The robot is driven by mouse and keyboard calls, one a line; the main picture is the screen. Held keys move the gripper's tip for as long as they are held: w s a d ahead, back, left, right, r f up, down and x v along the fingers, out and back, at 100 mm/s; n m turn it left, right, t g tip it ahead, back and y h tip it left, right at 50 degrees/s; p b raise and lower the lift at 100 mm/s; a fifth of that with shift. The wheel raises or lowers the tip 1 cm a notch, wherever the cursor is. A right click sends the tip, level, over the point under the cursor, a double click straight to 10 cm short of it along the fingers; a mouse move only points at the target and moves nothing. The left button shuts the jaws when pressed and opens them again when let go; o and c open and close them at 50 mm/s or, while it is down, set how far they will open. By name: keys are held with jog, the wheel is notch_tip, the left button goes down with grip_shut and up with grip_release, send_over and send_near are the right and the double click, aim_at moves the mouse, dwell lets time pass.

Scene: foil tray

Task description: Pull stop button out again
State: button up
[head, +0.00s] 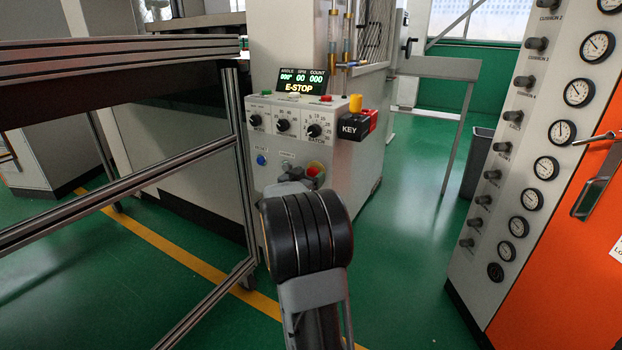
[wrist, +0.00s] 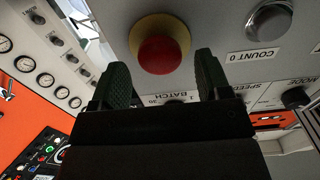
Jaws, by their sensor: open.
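The stop button is a round red knob (wrist: 163,56) on a yellow collar in the wrist view. It sits on the grey control panel (wrist: 110,15). My gripper (wrist: 162,64) is open, with one dark finger on each side of the knob in the picture. A gap shows on both sides, and the gripper is not closed on it. In the head view the stop button (head: 314,170) shows red and yellow on the panel's lower front, partly hidden by my gripper (head: 297,180). The display (head: 300,83) above reads E-STOP.
Several dials stand on the panel above, with a KEY box (head: 354,126) at its right. In the wrist view a grey COUNT 0 button (wrist: 269,20) lies to the right. A metal frame (head: 235,150) stands left; a gauge cabinet (head: 545,170) stands right.

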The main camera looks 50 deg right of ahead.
jog(key=shift+x, duration=0.95)
